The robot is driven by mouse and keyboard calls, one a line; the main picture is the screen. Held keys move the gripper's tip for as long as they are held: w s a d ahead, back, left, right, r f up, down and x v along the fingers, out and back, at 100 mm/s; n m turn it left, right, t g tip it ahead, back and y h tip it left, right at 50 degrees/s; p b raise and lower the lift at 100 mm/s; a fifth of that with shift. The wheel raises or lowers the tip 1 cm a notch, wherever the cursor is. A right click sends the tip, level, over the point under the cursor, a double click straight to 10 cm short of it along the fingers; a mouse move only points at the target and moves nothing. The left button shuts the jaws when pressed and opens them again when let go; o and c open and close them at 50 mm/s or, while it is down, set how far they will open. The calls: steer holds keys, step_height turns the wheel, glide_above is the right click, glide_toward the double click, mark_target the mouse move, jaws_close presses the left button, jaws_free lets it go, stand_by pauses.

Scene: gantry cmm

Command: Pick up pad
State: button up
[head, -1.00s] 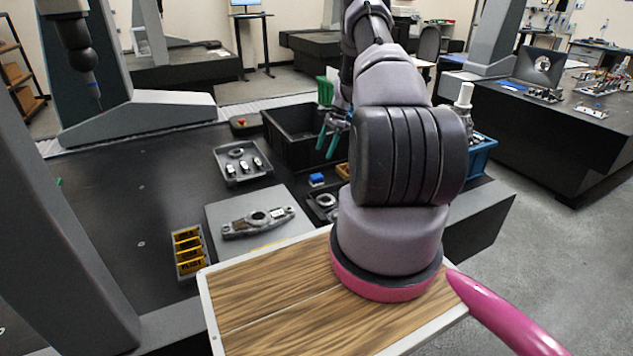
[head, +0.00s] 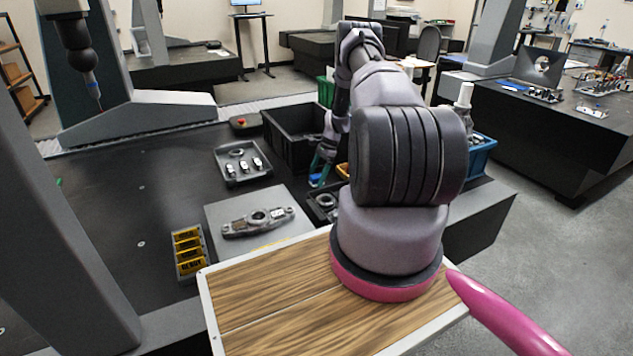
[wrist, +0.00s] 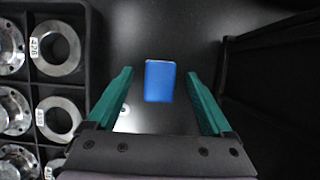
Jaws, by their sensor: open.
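The pad is a small blue block (wrist: 160,82) lying on the dark table surface in the wrist view. My gripper (wrist: 160,76) is open, with one green finger on each side of the pad and a visible gap on both sides. Nothing is held. In the head view my gripper (head: 322,170) points down over the table. The pad is mostly hidden behind the fingers there. I cannot tell the exact height of the fingertips above the table.
A tray of metal rings (wrist: 62,88) lies left of the pad in the wrist view, and a black bin wall (wrist: 268,65) is on the right. In the head view, a black bin (head: 292,135), a grey parts tray (head: 242,181) and a plate with a casting (head: 215,222) are nearby.

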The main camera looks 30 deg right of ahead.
mark_target(317, 176)
steer(key=shift+a+f, duration=0.1)
steer(key=shift+f, duration=0.15)
jaws_close()
step_height(317, 176, up, 10)
steer(key=shift+r, duration=0.1)
stand_by(0.4)
